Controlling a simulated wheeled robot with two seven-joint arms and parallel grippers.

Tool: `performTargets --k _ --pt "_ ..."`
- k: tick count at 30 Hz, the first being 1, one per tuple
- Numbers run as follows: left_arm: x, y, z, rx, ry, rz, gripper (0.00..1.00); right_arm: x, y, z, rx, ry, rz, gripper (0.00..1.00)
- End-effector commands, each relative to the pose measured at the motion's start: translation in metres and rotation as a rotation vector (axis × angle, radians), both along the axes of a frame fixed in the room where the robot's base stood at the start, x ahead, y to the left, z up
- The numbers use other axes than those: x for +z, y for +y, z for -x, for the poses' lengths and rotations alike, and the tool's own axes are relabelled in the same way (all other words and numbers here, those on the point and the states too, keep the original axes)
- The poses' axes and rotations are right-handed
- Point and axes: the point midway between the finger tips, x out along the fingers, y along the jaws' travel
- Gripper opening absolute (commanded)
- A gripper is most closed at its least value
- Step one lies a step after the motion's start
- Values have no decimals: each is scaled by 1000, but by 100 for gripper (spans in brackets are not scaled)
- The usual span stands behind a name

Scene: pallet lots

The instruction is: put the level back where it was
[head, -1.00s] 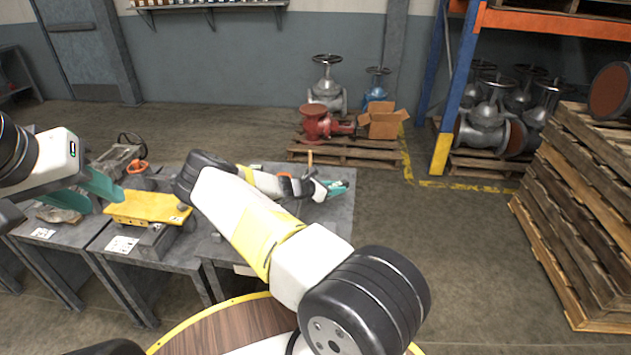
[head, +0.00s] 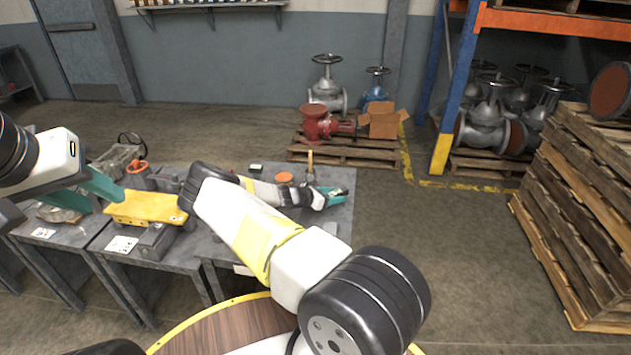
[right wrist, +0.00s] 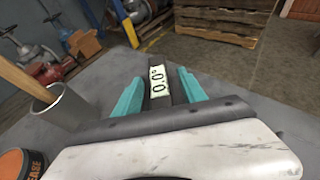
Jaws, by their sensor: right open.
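In the head view the right gripper (head: 334,195) is low over the right part of the grey table, and the level is hard to make out there. Whether the fingers touch the level I cannot tell. My left gripper (head: 106,202) has its teal fingers apart at the left, near a yellow plate (head: 147,208).
Beside the right gripper stand a grey cup (right wrist: 62,108) with a wooden handle (right wrist: 22,78) and an orange-lidded grease tin (head: 284,177). A small dark box (head: 255,168) lies further left. Pallets with valves (head: 350,153) stand behind, and stacked pallets (head: 580,210) stand right.

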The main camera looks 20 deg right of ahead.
Motion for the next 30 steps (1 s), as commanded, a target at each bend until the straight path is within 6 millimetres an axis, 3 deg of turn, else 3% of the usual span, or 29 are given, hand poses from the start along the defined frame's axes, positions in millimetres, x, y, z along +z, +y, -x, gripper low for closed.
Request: performTargets --k 9,15,23,30 --pt "0 0 0 0 0 0 36 26 61 13 2 -2 -1 49" --pt "0 0 0 0 0 0 36 38 89 21 2 -1 -1 49" --pt "0 0 0 0 0 0 36 54 99 32 -71 -51 -66 49" --pt "0 0 0 0 0 0 36 98 110 72 -388 -258 -360 49"
